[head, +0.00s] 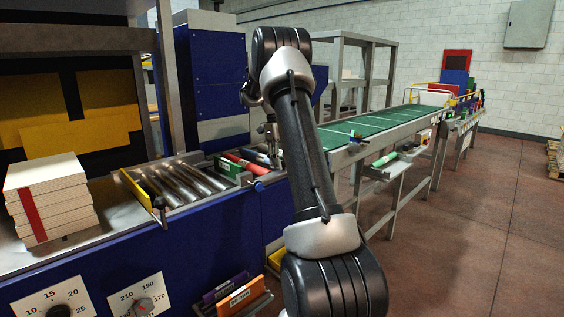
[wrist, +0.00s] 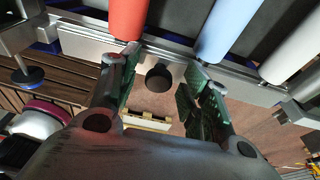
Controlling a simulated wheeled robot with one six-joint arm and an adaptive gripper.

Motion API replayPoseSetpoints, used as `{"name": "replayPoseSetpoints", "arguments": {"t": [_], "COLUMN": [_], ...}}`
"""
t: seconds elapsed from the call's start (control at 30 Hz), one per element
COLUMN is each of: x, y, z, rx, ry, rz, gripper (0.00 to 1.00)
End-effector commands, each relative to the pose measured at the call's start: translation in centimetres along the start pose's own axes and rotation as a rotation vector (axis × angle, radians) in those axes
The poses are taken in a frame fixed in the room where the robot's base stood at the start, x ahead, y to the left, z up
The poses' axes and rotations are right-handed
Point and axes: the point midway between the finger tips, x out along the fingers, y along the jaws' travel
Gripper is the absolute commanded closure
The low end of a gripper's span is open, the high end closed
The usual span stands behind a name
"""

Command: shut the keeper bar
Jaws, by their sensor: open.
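My gripper (wrist: 160,75) is open in the wrist view, its two fingers apart on either side of a black round knob (wrist: 158,77). The knob sits at a metal bar (wrist: 180,53) that runs across the ends of a red, a blue and a white cylinder; this may be the keeper bar. I cannot tell whether either finger touches the knob or the bar. In the head view my gripper (head: 271,138) is partly hidden behind my arm, above the far end of the blue bench. Whether the bar is open or shut is unclear.
A red cylinder (head: 246,163) lies in a tray at the bench's end, near a blue knob (head: 259,186). Metal rollers (head: 182,181) lie to its left, with a stack of white blocks (head: 47,197) beyond. A green conveyor (head: 378,122) stands behind; open floor (head: 455,235) lies right.

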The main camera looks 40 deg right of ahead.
Motion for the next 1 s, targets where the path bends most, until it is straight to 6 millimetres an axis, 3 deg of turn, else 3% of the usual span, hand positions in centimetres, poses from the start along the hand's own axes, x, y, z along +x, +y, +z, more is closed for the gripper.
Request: {"name": "replayPoseSetpoints", "arguments": {"t": [0.17,0.4,0.6,1.0], "x": [-2.1,-7.5,-10.8,-11.9], "y": [-0.1,-0.1,-0.1,0.0], "z": [0.1,0.1,0.1,0.0], "rx": [0.000,0.000,0.000,0.000], "ry": [-0.004,-0.003,-0.002,0.000], "rz": [-0.002,-0.002,-0.001,0.000], "gripper": [0.53,0.53,0.53,0.53]}}
